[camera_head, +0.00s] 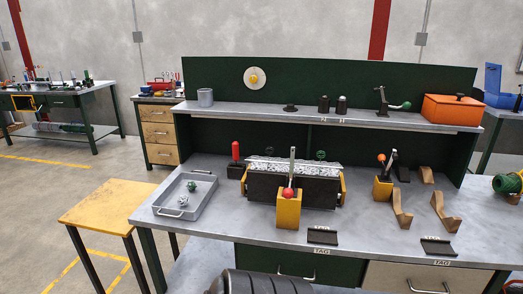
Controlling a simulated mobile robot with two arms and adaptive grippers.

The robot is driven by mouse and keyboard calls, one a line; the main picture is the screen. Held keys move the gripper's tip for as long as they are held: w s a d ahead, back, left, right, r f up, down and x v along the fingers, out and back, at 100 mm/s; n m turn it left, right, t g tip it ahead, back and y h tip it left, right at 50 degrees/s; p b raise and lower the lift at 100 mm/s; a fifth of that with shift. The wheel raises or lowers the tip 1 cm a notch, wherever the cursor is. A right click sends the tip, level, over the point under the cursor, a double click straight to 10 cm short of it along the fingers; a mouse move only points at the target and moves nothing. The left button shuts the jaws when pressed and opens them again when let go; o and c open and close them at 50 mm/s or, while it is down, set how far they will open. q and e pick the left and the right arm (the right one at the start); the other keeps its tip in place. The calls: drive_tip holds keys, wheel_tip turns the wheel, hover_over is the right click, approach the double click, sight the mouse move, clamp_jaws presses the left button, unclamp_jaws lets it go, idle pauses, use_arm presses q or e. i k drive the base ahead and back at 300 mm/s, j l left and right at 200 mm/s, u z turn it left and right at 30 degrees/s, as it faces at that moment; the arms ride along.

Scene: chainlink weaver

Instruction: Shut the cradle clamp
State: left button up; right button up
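A dark cradle (318,192) with yellow end pieces stands on the workbench, with a silvery chain-like strip (300,166) lying along its top. A yellow clamp block (288,211) stands in front of the cradle. A red ball (288,193) and an upright grey lever (292,165) show at its top; I cannot tell whether this clamp is open or shut. A second yellow block (382,190), with a red knob (381,158) and a dark tilted lever, stands to the right of the cradle. Neither of my grippers shows in the head view.
A grey tray (171,212) with a green and a silvery ball-like item sits at the bench's left. Brown wooden brackets (444,213) and dark tag plates stand at the right. A raised shelf (240,112) runs behind. A yellow-topped stool (107,205) stands left of the bench.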

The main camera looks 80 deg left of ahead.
sight(288, 194)
drive_tip(key=j+u, duration=0.1)
drive_tip(key=u, duration=2.35)
